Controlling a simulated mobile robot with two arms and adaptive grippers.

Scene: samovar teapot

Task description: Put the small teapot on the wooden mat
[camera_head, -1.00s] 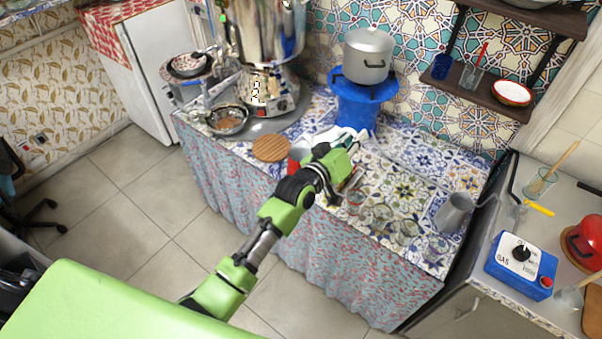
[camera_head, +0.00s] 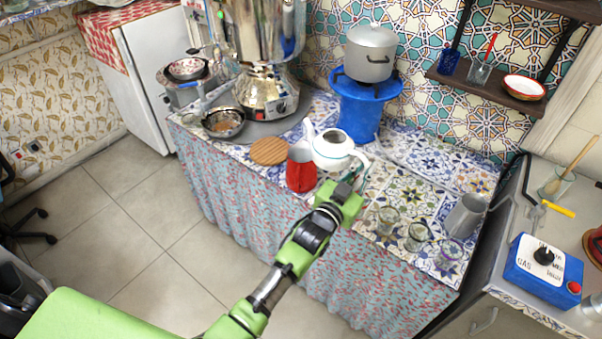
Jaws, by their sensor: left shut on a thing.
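The small white teapot (camera_head: 331,150) with teal trim has its spout to the left and its handle to the right. My left gripper (camera_head: 354,178) is at the handle side of the teapot, shut on it; the fingertips are small and partly hidden. I cannot tell whether the teapot's base touches the counter. The round wooden mat (camera_head: 268,151) lies flat and bare on the counter, to the left of the teapot. My right gripper is not in view.
A red cup (camera_head: 300,172) stands at the counter's front edge, between mat and teapot. A large samovar (camera_head: 266,90), a metal bowl (camera_head: 223,123) and a blue stove with a pot (camera_head: 369,54) stand behind. Several glasses (camera_head: 418,236) stand to the right.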

